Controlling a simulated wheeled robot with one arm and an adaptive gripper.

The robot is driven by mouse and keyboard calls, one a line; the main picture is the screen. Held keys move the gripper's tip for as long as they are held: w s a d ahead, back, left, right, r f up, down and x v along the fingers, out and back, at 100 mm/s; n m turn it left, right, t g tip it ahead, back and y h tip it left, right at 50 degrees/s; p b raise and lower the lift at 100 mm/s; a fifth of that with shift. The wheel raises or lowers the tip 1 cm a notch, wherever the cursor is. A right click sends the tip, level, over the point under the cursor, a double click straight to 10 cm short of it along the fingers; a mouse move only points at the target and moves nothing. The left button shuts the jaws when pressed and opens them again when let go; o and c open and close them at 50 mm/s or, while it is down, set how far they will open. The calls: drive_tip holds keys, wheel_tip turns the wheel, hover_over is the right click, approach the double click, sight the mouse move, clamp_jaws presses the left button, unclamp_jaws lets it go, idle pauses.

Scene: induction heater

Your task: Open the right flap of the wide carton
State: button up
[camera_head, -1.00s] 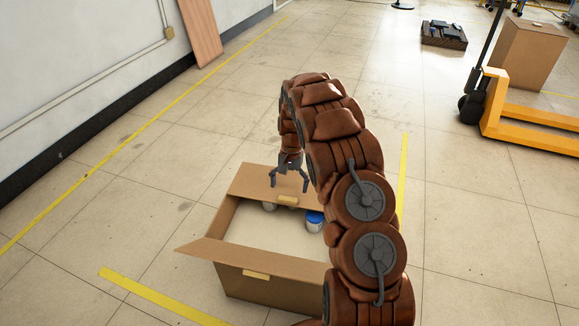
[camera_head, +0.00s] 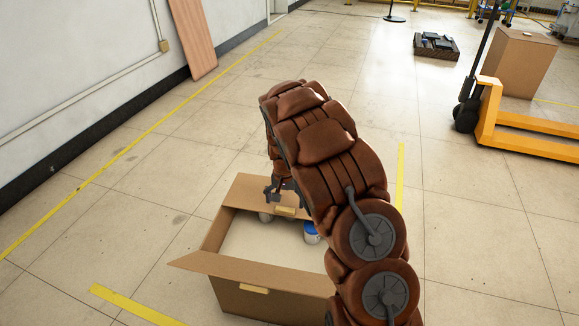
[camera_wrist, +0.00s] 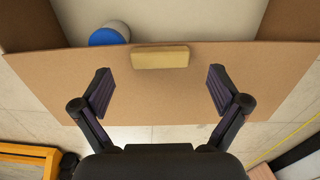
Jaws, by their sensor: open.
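The wide open-topped carton (camera_head: 212,238) stands on the floor at lower middle in the head view. Its far flap (camera_head: 252,188) leans over the far end and carries a yellow block (camera_head: 286,211) at its inner edge. In the wrist view this flap (camera_wrist: 160,100) spans the picture, with the block (camera_wrist: 160,57) at its upper edge. The near flap (camera_head: 240,270) juts outward, also with a yellow block (camera_head: 254,289). My gripper (camera_wrist: 160,85) is open and empty above the far flap, the block ahead between its fingers. In the head view my arm hides part of the gripper.
A yellow pallet jack (camera_head: 500,135) and a closed carton (camera_head: 522,62) stand at right. A wooden board (camera_head: 193,38) leans on the left wall. Floor left of the carton is clear.

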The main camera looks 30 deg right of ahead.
wheel_tip(320, 180, up, 6)
drive_tip(key=shift+f+p, duration=0.15)
drive_tip(key=shift+p, duration=0.25)
drive_tip(key=s+a+r+n+p, duration=0.1)
drive_tip(key=s+r+p, duration=0.3)
drive_tip(key=r, duration=0.5)
drive_tip(key=s+a+r+p, duration=0.3)
drive_tip(key=s+r+p, duration=0.2)
drive_tip(key=s+r, duration=0.2)
drive_tip(key=shift+a+r+n+g, duration=0.3)
drive_tip(key=shift+a+r+n, duration=0.1)
drive_tip(key=shift+r, duration=0.9)
drive_tip(key=shift+s, duration=0.1)
